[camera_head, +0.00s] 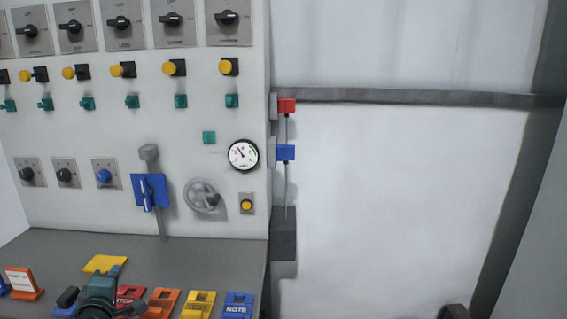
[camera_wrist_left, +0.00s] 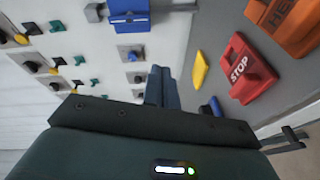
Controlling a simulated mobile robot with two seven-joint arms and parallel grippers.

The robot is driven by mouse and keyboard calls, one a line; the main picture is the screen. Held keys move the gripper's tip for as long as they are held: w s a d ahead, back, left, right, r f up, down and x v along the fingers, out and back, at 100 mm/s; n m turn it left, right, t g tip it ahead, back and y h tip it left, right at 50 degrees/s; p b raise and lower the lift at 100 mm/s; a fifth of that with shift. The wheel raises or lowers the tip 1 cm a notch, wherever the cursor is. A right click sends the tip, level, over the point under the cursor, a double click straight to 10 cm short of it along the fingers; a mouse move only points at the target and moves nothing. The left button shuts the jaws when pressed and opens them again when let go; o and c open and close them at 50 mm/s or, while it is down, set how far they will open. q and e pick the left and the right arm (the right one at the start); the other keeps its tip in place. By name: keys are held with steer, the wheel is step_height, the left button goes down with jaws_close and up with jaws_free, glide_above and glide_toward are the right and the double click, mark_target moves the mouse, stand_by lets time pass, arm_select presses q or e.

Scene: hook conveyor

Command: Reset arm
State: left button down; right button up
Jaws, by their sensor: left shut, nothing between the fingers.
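My left gripper (camera_head: 117,270) shows at the bottom left of the head view, low over the grey ledge, in front of the coloured tags. In the left wrist view its two dark fingers (camera_wrist_left: 158,80) are together, with nothing between them. They point toward the white panel and touch nothing that I can make out. My right gripper does not show in either view. A dark rounded part (camera_head: 453,312) shows at the bottom right edge of the head view; I cannot tell what it is.
The white control panel (camera_head: 110,210) carries knobs, buttons, a gauge (camera_head: 243,155), a handwheel (camera_head: 202,196) and a blue lever (camera_head: 149,191).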

arm_select(q)
steer(key=s+d+f+m+g+h, duration=0.2)
steer(key=s+d+f+m, duration=0.3)
steer(key=s, duration=0.5)
steer(key=s+d+f+m+g+h, duration=0.2)
steer(key=s+d+f+m, duration=0.4)
steer(key=s+d+m, duration=0.3)
steer(key=s+d+f+m+g+h+p, duration=0.1)
steer(key=s+d+f+m+h, duration=0.2)
steer(key=s+d, duration=0.7)
step_height(320, 180, down, 2)
steer(key=d+m, duration=0.1)
steer(key=m, duration=0.2)
steer(key=shift+s+f+m+g+h, duration=0.15)
steer(key=shift+s+m+g+h, duration=0.15)
steer(key=shift+s+m+g, duration=0.1)
